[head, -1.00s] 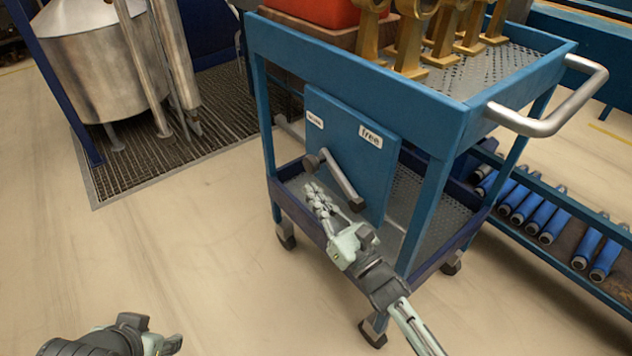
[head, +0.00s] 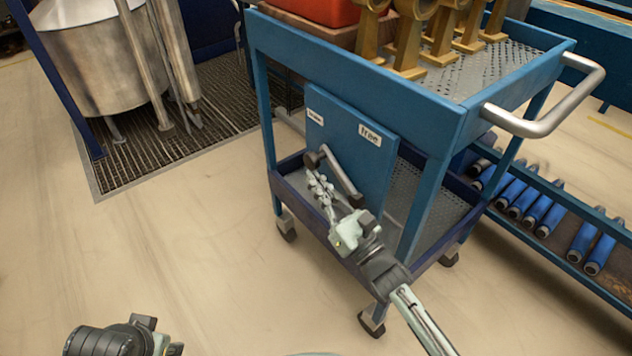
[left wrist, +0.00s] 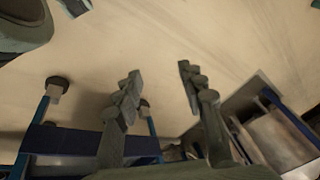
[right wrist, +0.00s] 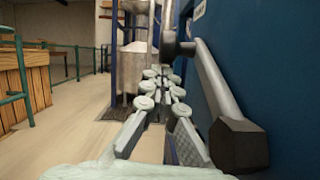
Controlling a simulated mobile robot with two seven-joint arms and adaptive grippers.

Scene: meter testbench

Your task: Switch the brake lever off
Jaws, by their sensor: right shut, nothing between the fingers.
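The brake lever (head: 342,178) is a grey bar on a blue panel (head: 352,135) at the side of a blue cart. It slants from a dark round knob at upper left to a dark hexagonal end at lower right. A "free" label (head: 370,134) is on the panel's upper right; a smaller, unreadable label (head: 314,117) is at upper left. My right gripper (head: 317,180) is shut and empty, just below the lever near the knob. In the right wrist view the lever (right wrist: 215,80) is right of the fingers (right wrist: 161,78); contact is unclear. My left gripper (left wrist: 158,76) is open and empty.
The cart (head: 360,70) carries gold-coloured parts and a red box on top, and has a metal handle (head: 550,112) at right. A rack of blue cylinders (head: 540,215) stands to the right. A steel tank (head: 90,60) stands behind left. The floor at left is clear.

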